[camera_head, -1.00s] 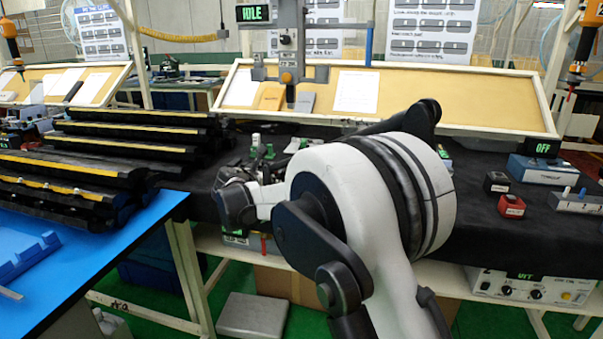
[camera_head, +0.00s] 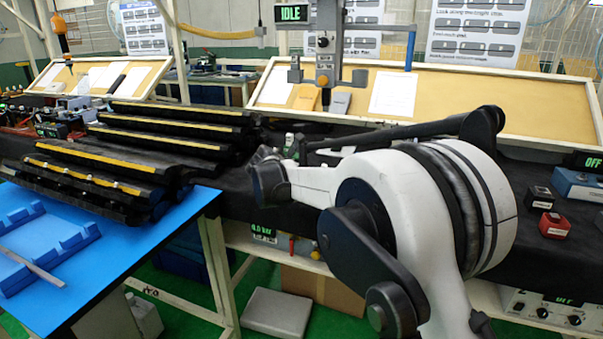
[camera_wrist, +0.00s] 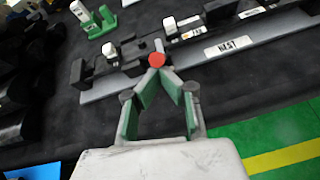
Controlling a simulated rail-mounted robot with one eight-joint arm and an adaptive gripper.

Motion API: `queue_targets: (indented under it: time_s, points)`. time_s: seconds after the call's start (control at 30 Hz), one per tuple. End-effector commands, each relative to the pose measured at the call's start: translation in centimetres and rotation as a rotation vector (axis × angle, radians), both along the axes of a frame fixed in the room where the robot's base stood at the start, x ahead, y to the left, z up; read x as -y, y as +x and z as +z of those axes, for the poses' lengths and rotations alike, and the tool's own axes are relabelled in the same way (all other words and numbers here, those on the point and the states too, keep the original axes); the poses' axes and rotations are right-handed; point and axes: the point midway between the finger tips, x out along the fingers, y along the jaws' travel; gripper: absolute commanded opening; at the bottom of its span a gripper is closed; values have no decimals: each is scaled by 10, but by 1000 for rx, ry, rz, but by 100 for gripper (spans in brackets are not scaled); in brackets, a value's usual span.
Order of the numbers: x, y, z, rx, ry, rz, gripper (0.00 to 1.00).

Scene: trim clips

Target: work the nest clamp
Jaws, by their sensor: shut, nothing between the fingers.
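In the wrist view a grey rail fixture carries a label, NEST (camera_wrist: 228,46). A black clamp body (camera_wrist: 130,57) with a white knob sits at its left end. A round red knob (camera_wrist: 156,59) stands at the near edge of the clamp. My gripper (camera_wrist: 159,73), with green-lined fingers, is shut and empty, its tips together right at the red knob. I cannot tell whether they touch it. In the head view my arm hides the fixture and the gripper's fingers.
A green clip-like piece (camera_wrist: 96,22) stands beyond the fixture's left end. Dark material covers the bench around it. In the head view black racks with yellow strips (camera_head: 160,150) stand left of my arm, and a red box (camera_head: 554,225) lies to the right. An overhead display reads IDLE (camera_head: 291,13).

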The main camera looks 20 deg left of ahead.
Motion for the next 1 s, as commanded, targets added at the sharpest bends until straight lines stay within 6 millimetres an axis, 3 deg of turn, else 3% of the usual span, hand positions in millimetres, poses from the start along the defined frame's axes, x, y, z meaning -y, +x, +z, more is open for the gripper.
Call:
queue_targets:
  time_s: [0.27,0.7,1.0]
  points:
    - [1,-7,7,0,0,-1,0]
    - [11,-59,51,0,-1,-14,0]
    - [14,-70,60,0,0,-19,0]
